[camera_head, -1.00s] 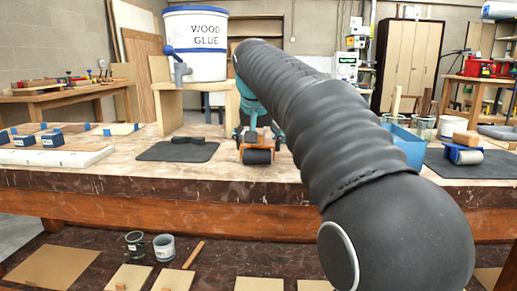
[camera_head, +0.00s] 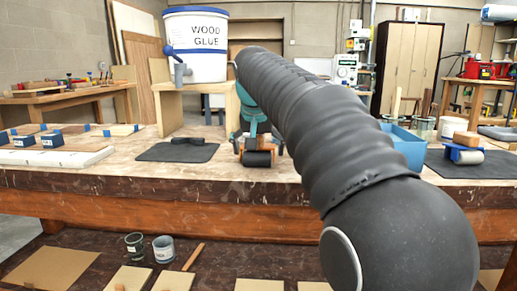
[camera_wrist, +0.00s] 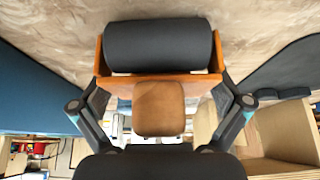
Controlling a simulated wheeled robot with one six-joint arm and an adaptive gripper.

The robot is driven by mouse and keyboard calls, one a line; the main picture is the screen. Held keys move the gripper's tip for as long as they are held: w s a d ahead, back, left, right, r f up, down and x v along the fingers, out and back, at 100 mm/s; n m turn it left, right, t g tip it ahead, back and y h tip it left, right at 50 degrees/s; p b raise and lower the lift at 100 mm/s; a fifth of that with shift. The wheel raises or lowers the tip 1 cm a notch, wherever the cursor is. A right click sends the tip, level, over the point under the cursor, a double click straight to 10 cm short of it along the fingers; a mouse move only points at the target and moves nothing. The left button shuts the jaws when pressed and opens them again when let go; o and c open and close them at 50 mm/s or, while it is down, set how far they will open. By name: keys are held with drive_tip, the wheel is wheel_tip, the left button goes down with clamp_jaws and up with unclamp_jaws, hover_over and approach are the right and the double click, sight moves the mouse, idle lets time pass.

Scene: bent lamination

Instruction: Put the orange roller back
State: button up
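The orange roller has a black cylinder (camera_head: 258,159), an orange frame (camera_wrist: 122,88) and a brown block handle (camera_wrist: 160,108). It appears to rest on the bare bench top, between a dark mat and a blue bin. My gripper (camera_head: 258,147) is around it, with its fingers spread to either side. In the wrist view my gripper (camera_wrist: 163,90) has clear gaps between its fingers and the handle. The fingers lie close to the ends of the frame; whether they touch it is hard to tell.
The dark mat (camera_head: 150,154) with a dark piece (camera_head: 188,140) lies to the left. The blue bin (camera_head: 408,150) stands to the right. A blue roller (camera_head: 465,155) is on another mat. A glue bucket (camera_head: 195,60) stands on a wooden stand behind.

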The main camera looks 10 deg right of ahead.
drive_tip(key=shift+r+p, duration=0.35)
drive_tip(key=shift+r, duration=0.2)
drive_tip(key=p+v, duration=0.3)
drive_tip(key=v, duration=0.9)
drive_tip(key=shift+r, duration=0.15)
drive_tip(key=s+f+n+y, duration=0.1)
drive_tip(key=s+f, duration=1.2)
drive_tip(key=f, duration=0.2)
drive_tip(key=s+d+f+n, duration=0.1)
drive_tip(key=s+f+n, duration=0.1)
drive_tip(key=s+f, duration=1.1)
wheel_tip(320, 180, down, 3)
drive_tip(key=shift+s+d+n+y, duration=0.15)
drive_tip(key=shift+s+n+y, duration=0.15)
drive_tip(key=shift+y, duration=0.1)
